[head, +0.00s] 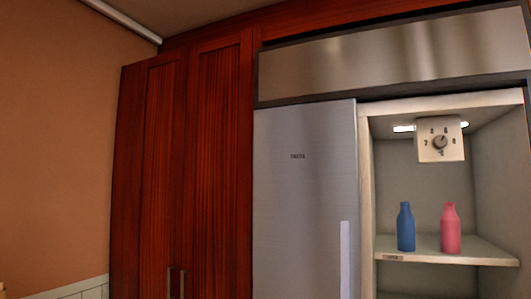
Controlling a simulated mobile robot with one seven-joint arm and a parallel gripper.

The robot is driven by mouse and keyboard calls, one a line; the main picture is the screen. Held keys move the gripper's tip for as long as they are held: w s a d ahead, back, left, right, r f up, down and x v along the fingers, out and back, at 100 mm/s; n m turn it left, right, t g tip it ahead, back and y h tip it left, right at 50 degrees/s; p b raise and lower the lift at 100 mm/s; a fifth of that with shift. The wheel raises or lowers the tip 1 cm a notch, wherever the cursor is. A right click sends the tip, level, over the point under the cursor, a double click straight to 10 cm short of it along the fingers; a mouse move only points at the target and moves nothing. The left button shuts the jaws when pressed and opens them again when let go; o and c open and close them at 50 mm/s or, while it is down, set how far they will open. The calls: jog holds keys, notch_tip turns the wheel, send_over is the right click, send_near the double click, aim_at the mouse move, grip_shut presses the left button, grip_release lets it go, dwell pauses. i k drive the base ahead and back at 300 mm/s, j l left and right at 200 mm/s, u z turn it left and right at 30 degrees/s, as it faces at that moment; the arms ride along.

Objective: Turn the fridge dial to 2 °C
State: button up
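The fridge dial (440,142) is a small round grey knob on a cream control box (427,155) that hangs from the ceiling of the open fridge compartment, at the upper right of the head view. Small dark marks, seemingly numbers, ring the knob. They are too small to read surely, and I cannot tell which one the knob points to. My gripper is not in view, and nothing touches the dial.
A blue bottle (406,228) and a pink bottle (450,229) stand upright on the fridge shelf (480,252) below the dial. A closed steel door (300,200) with a pale vertical handle (345,260) is left of the opening. Tall red-brown cabinets (216,150) stand further left.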

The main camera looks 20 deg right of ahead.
aim_at(440, 141)
jog(key=i+z, duration=0.2)
jog(key=z, duration=0.2)
jog(key=i+z, duration=0.15)
jog(key=z, duration=0.2)
jog(key=i+z, duration=0.2)
jog(key=z, duration=0.2)
jog(key=k+j, duration=0.05)
